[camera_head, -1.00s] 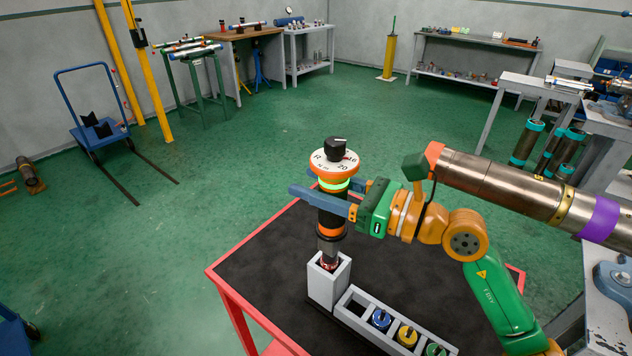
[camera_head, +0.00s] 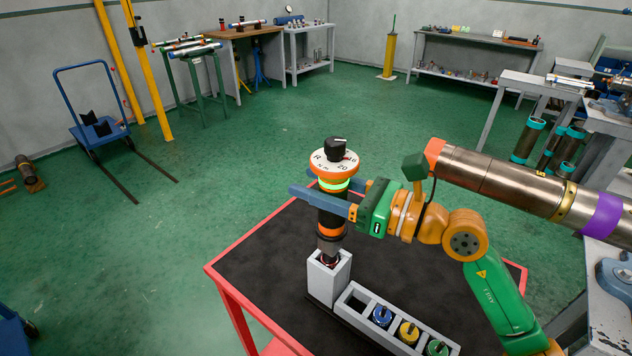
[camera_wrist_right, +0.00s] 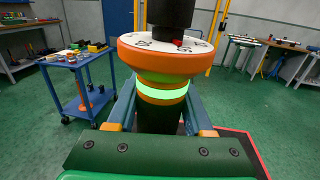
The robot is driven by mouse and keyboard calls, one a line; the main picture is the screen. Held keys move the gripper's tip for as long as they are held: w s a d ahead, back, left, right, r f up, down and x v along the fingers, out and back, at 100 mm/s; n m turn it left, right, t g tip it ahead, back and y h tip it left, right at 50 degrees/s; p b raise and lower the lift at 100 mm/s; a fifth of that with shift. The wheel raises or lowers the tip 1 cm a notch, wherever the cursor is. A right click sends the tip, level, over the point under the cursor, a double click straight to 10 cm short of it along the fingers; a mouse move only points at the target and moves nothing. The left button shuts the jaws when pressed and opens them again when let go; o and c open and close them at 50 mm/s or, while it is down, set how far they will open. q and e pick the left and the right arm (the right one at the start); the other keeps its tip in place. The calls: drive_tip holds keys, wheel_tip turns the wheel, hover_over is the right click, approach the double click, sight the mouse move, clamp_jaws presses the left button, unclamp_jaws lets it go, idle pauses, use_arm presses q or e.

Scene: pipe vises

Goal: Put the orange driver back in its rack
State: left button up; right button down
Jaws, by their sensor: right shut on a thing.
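The orange driver (camera_head: 333,171) stands upright, with a black knob on top, a white dial with an orange rim, a lit green ring and a dark body. My right gripper (camera_head: 325,197) is shut on its body from the right. The driver's lower end is at the top opening of the tall grey holder (camera_head: 328,280) of the rack; how deep it sits in there is hidden. In the right wrist view the driver (camera_wrist_right: 165,60) stands between the two fingers. My left gripper is not in view.
A low grey tray (camera_head: 444,338) beside the holder has one empty compartment and blue, yellow and green capped pieces in others. Both are on a black-topped table with a red edge (camera_head: 250,305). The tabletop left of the holder is clear.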

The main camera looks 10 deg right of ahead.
sight(345, 232)
drive_tip(key=shift+s+f+b, duration=0.1)
drive_tip(key=shift+f+b, duration=3.2)
drive_tip(key=shift+f, duration=0.3)
idle(2.6)
drive_tip(key=shift+c, duration=1.1)
unclamp_jaws()
drive_tip(key=shift+s+d+f+b, duration=0.15)
drive_tip(key=shift+d+f+b, duration=0.05)
drive_tip(key=shift+b, duration=0.1)
drive_tip(key=b+v, duration=0.3)
drive_tip(key=v, duration=0.2)
drive_tip(key=shift+s+d, duration=0.4)
drive_tip(key=shift+s+d+r, duration=0.1)
drive_tip(key=shift+s+r, duration=0.05)
drive_tip(key=shift+r, duration=0.05)
